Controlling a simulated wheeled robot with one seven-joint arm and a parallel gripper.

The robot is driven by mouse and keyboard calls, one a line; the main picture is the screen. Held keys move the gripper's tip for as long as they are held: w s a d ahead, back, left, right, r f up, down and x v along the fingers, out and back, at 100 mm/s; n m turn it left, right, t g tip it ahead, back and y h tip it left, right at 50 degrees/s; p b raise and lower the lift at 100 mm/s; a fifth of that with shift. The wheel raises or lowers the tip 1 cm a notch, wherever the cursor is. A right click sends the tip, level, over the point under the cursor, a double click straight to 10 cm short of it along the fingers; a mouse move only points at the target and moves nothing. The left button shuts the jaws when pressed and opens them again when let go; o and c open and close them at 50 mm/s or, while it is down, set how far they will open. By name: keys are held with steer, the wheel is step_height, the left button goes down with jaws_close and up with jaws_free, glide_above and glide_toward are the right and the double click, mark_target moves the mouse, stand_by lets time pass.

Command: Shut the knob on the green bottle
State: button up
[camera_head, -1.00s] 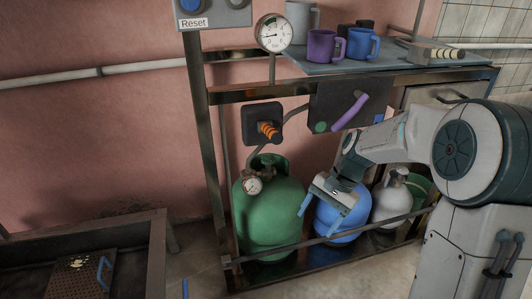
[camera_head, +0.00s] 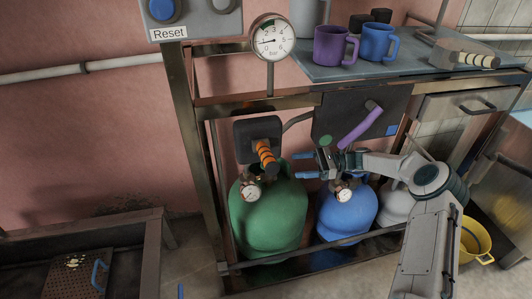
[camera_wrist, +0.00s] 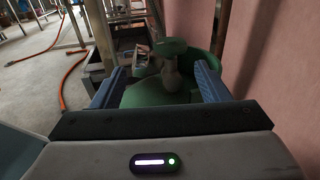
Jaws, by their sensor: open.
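The green bottle (camera_head: 268,222) stands upright on the lower shelf, left of the blue bottle (camera_head: 346,215). A small dial gauge (camera_head: 250,193) sits at its neck. In the wrist view its green knob (camera_wrist: 171,46) tops the valve, beyond the fingertips; the green bottle's shoulder (camera_wrist: 160,95) shows below. In the head view the striped lever partly covers the valve area, so the knob is hard to make out. My gripper (camera_head: 304,165) is open and empty, above and between the two bottles, its fingers pointing left toward the green bottle's valve. Both fingers frame the valve in the wrist view (camera_wrist: 158,76).
A black wall box with an orange-striped lever (camera_head: 266,155) hangs just above the green bottle. A purple lever (camera_head: 360,127) is above the blue bottle. A rack post (camera_head: 198,150) stands at left. A grey bottle (camera_head: 395,203) is at right.

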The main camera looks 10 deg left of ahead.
steer(key=shift+m+y, duration=0.3)
steer(key=b+x, duration=0.1)
steer(key=x, duration=0.3)
steer(key=w+b+x, duration=0.1)
steer(key=x, duration=0.8)
steer(key=shift+w+a+f+b, duration=0.2)
steer(key=shift+w+b, duration=0.1)
steer(key=shift+b, duration=0.1)
steer(key=c, duration=0.9)
